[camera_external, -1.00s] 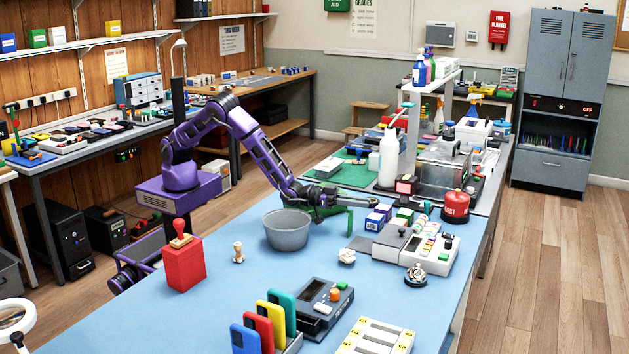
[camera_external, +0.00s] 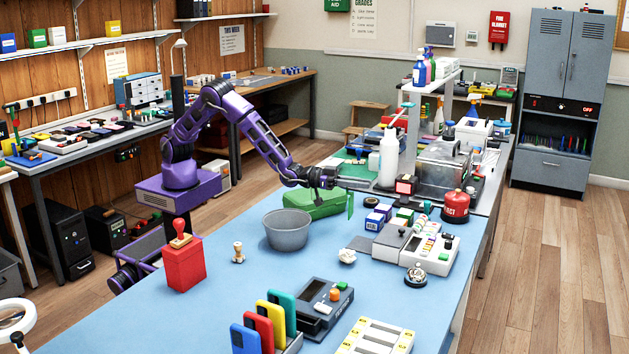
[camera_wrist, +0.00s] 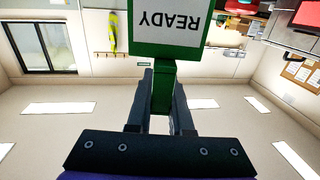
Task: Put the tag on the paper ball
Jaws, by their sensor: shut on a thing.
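The green tag (camera_wrist: 200,22) with a white READY card appears upside down in the wrist view. My gripper (camera_external: 352,183) is shut on its narrow green stem. In the external view the tag (camera_external: 350,206) seems to hang below the fingers, seen nearly edge-on and clear of the table top. The crumpled white paper ball (camera_external: 347,256) lies on the blue table, in front of and below my gripper, apart from the tag.
A grey bowl (camera_external: 287,230) stands left of the paper ball, with a green shape (camera_external: 312,206) behind it. A grey and white device (camera_external: 400,240) and small boxes (camera_external: 376,219) stand to its right. A black machine (camera_external: 325,303) is nearer the camera.

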